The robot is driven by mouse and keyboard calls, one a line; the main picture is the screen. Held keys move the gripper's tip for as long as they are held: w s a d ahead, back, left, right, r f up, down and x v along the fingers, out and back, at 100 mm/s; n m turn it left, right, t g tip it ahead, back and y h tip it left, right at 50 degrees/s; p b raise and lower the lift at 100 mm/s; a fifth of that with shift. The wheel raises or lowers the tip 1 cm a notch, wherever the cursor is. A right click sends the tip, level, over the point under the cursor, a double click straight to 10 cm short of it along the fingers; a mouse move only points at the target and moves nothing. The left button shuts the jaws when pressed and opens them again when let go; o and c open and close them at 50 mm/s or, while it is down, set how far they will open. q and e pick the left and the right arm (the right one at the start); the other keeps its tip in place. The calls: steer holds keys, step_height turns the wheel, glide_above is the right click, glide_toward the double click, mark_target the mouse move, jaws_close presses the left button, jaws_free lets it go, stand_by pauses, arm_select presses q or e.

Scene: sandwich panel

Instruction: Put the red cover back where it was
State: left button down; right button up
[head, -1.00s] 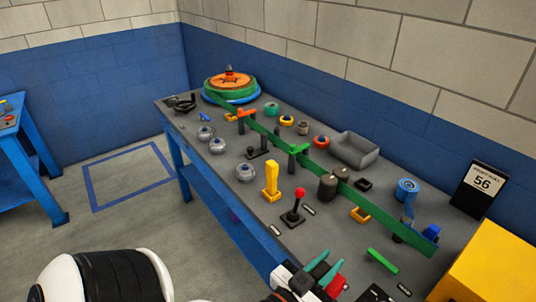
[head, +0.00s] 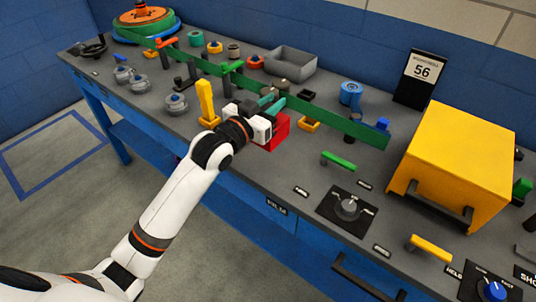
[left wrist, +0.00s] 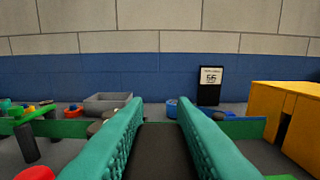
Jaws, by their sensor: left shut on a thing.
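The red cover (head: 274,131) is a red block-like piece just below and right of my left gripper (head: 274,100), near the table's front edge. My left gripper has teal fingers pointing towards the back wall. It is shut on a dark grey part, seen between its fingers (left wrist: 160,101) in the left wrist view, which appears to be the cover's grip. The red body is not seen between the fingers there. Whether the cover touches the table is unclear. My right gripper is not in view.
A red ball knob (left wrist: 36,173) is left of my fingers. A yellow upright handle (head: 206,101) stands left of my gripper. A green handle (head: 338,160), a rotary knob (head: 348,206) and a large yellow box (head: 455,160) are to the right. A long green strip (head: 310,103) runs behind.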

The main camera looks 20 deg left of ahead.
arm_select(q)
step_height(320, 180, down, 9)
steer(key=shift+r, duration=0.2)
steer(key=shift+s, duration=0.1)
steer(key=c, duration=1.2)
jaws_free()
steer(key=shift+f, duration=0.15)
steer(key=shift+s, duration=0.15)
steer(key=b+v, duration=0.1)
steer(key=v, duration=1)
steer(key=shift+s+a, duration=0.15)
steer(key=shift+s, duration=0.2)
